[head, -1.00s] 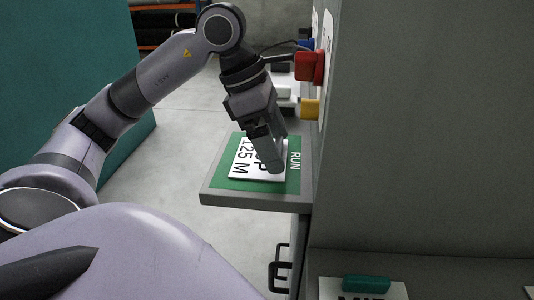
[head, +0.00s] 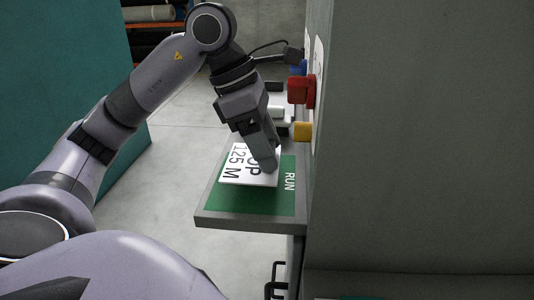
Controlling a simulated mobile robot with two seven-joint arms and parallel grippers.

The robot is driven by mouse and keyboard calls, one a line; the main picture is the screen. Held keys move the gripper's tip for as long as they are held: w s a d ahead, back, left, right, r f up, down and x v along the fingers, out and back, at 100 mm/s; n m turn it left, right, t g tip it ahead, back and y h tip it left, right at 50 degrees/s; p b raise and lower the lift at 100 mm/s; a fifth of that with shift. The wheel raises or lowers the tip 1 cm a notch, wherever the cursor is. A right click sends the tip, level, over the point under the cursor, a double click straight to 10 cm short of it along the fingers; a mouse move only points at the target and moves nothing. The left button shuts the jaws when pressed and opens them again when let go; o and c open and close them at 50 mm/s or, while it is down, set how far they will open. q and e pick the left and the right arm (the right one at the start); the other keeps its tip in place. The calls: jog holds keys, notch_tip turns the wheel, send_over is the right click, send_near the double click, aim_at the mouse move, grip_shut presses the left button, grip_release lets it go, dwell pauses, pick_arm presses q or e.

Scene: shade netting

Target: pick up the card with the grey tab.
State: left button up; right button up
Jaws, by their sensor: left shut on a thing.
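A white card (head: 240,170) with black print, partly reading "OP" and "125 M", is in the grip of my left gripper (head: 269,165). The gripper is shut at the card's right edge, and its fingers hide whatever tab is there, so I cannot see the tab's colour. The card appears raised a little above the green mat (head: 250,200) marked "RUN", which lies on a grey shelf (head: 240,222). My right gripper is not in view.
A grey cabinet wall (head: 420,140) fills the right side. Red (head: 302,90) and yellow (head: 303,132) blocks stick out from it beyond the shelf. A dark handle (head: 274,281) is below the shelf. Open floor (head: 150,210) lies to the left.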

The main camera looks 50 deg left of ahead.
pick_arm(q)
notch_tip(320, 180, up, 9)
jog(key=p, duration=0.2)
jog(key=shift+p, duration=0.3)
jog(key=s+a+b, duration=0.7)
jog(key=s+a, duration=0.5)
jog(key=a, duration=0.3)
jog(key=shift+s+f, duration=0.35)
jog(key=shift+f, duration=0.1)
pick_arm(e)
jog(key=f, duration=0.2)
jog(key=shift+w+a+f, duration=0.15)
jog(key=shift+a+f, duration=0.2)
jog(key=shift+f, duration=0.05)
